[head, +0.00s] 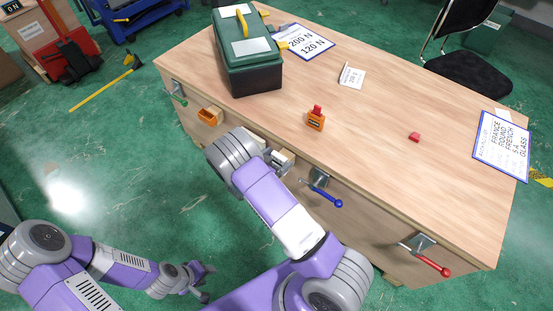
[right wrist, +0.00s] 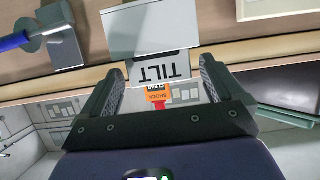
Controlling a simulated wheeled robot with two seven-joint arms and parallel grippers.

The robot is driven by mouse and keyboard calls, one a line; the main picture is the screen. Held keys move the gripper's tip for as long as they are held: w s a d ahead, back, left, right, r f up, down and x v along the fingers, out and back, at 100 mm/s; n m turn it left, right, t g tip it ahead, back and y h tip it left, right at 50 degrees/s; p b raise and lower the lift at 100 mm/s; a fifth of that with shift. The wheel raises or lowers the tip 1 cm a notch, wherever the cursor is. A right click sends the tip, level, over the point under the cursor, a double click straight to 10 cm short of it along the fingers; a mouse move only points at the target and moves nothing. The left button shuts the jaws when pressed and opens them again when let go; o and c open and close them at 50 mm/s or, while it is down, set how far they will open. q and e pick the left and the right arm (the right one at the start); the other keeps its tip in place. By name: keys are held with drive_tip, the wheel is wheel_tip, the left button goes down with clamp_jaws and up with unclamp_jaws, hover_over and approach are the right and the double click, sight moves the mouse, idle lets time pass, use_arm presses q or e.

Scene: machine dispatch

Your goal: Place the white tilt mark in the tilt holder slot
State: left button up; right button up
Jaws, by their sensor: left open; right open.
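The white tilt mark (right wrist: 160,68), a plate with black TILT lettering, shows in the right wrist view between the fingers of my right gripper (right wrist: 160,88). The fingers stand apart on either side of it, and I cannot tell whether they touch it. A grey panel (right wrist: 150,30) lies directly above the mark in that view; I cannot tell whether it is the tilt holder, and no slot shows clearly. In the head view my right gripper (head: 281,159) is at the table's front edge, partly hidden by my arm. My left gripper (head: 205,282) is open and empty, low over the floor.
The wooden table (head: 370,130) carries a green toolbox (head: 250,75), an orange shock mark (head: 316,120), a small red block (head: 415,137) and a white card (head: 351,77).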

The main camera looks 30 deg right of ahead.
drive_tip(key=shift+a+r, duration=0.1)
drive_tip(key=shift+r, duration=0.2)
drive_tip(key=p+v, duration=0.3)
drive_tip(key=v, duration=0.8)
drive_tip(key=s+a+f+n+y, duration=0.1)
drive_tip(key=s+f+n+y, duration=0.15)
drive_tip(key=f+y, duration=0.2)
drive_tip(key=s+a+f+n+y, duration=0.2)
drive_tip(key=f+n+y, duration=0.15)
drive_tip(key=f, duration=0.25)
drive_tip(key=s+a+n+g+y, duration=0.2)
drive_tip(key=s+a+y, duration=0.1)
drive_tip(key=s, duration=0.4)
drive_tip(key=s+a+n+g+y, duration=0.2)
drive_tip(key=s+a+n+y, duration=0.1)
drive_tip(key=s, duration=0.4)
drive_tip(key=a+r+y, duration=0.1)
drive_tip(key=y, duration=0.1)
drive_tip(key=shift+a+g+y, duration=0.2)
drive_tip(key=shift+g+y, duration=0.1)
